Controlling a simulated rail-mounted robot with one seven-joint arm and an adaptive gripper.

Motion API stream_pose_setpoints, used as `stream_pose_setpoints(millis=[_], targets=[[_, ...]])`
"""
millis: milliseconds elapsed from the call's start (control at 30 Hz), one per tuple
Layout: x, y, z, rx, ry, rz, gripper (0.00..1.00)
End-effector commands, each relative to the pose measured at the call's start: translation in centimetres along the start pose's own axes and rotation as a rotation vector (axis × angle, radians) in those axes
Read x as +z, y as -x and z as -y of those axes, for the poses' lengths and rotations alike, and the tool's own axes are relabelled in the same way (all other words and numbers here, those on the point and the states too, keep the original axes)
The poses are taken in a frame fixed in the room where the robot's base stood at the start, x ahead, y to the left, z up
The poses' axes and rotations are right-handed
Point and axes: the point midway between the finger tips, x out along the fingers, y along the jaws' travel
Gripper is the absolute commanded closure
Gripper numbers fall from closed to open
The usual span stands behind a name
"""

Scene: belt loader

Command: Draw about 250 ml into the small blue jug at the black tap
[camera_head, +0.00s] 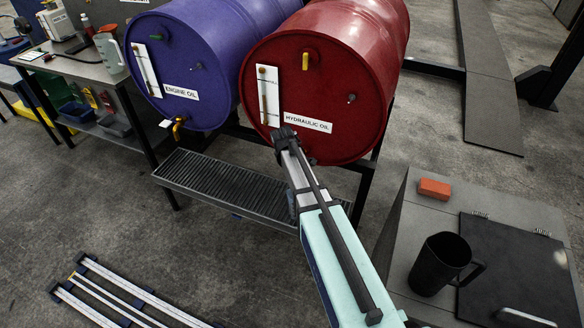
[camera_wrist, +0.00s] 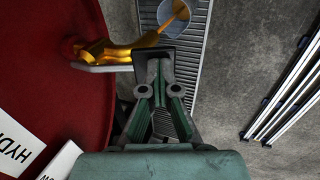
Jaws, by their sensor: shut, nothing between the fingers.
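In the wrist view a golden tap (camera_wrist: 105,52) juts from the red drum; I see no black on it. A grey lever-like strip (camera_wrist: 110,68) lies beside it and reaches my gripper's fingertips. My gripper (camera_wrist: 153,55) is shut and empty, close against the tap; contact is unclear. A round pale blue-grey vessel (camera_wrist: 166,28), perhaps the small blue jug, stands over the grating. An amber streak (camera_wrist: 176,18) runs from the tap's end into its mouth; the level is unreadable.
The red hydraulic oil drum (camera_head: 335,70) lies beside the blue engine oil drum (camera_head: 215,55), which has a brass tap (camera_head: 178,130). A grated tray (camera_head: 225,185) runs below. A black jug (camera_head: 436,266) and an orange block (camera_head: 434,188) stand on the grey surface at right.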

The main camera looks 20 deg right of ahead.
Motion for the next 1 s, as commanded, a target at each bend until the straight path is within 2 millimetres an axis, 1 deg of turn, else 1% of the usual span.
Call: stream_pose_setpoints(millis=[33,467,633,767,933,1000], targets=[[0.2,-0.2,0.1,-0.003,0.000,0.005,1.00],[0.1,-0.2,0.1,-0.003,0.000,0.004,1.00],[0.1,0.1,0.1,-0.002,0.000,0.003,1.00],[0.2,1.5,0.1,-0.001,-0.001,0.003,1.00],[0.3,4.8,0.3,0.001,-0.002,0.001,1.00],[0.2,5.5,0.6,0.003,-0.002,0.000,1.00]])
